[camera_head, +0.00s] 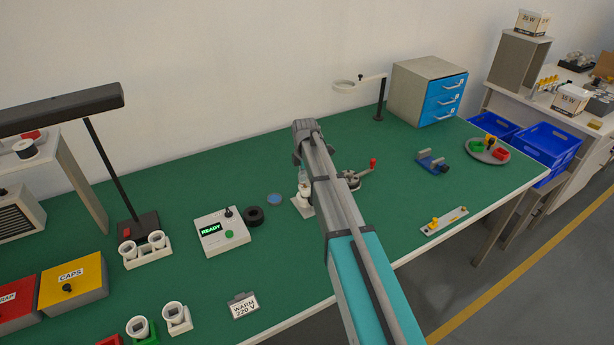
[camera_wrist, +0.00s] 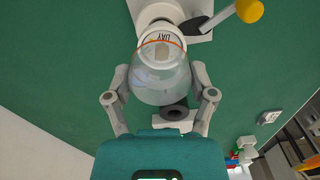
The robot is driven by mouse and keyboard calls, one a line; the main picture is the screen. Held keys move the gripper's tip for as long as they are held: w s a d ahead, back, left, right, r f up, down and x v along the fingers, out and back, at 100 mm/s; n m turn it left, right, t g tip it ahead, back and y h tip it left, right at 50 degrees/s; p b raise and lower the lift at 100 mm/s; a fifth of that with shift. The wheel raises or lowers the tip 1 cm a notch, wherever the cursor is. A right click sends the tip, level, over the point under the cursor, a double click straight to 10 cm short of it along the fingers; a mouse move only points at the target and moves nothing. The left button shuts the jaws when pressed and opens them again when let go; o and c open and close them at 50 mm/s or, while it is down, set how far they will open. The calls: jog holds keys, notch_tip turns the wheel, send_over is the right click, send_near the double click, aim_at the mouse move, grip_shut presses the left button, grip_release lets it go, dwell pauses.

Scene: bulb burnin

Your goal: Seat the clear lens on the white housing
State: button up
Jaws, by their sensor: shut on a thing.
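The clear lens (camera_wrist: 162,82) is a see-through dome between the fingers of my gripper (camera_wrist: 160,72) in the wrist view. My gripper is shut on it. The white housing (camera_wrist: 158,12) lies beyond the lens, with dark lettering like "DAY" and an orange line showing near the lens's far rim. The lens rim overlaps the housing in this view; I cannot tell if they touch. In the head view, the housing (camera_head: 303,207) stands on the green bench below my gripper, partly hidden by my arm.
A lever with a yellow knob (camera_wrist: 249,11) stands beside the housing. A black ring (camera_head: 253,215), blue disc (camera_head: 274,199) and tester reading "READY" (camera_head: 222,232) lie left of it. A red-handled clamp (camera_head: 351,179) is to the right.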

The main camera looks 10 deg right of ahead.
jog(key=shift+f+b, duration=0.45)
jog(key=shift+f, duration=0.25)
jog(key=shift+s+f+b, duration=0.1)
jog(key=shift+f+b, duration=0.5)
dwell(2.1)
jog(key=o, duration=0.7)
jog(key=shift+c, duration=0.2)
jog(key=shift+r, duration=0.15)
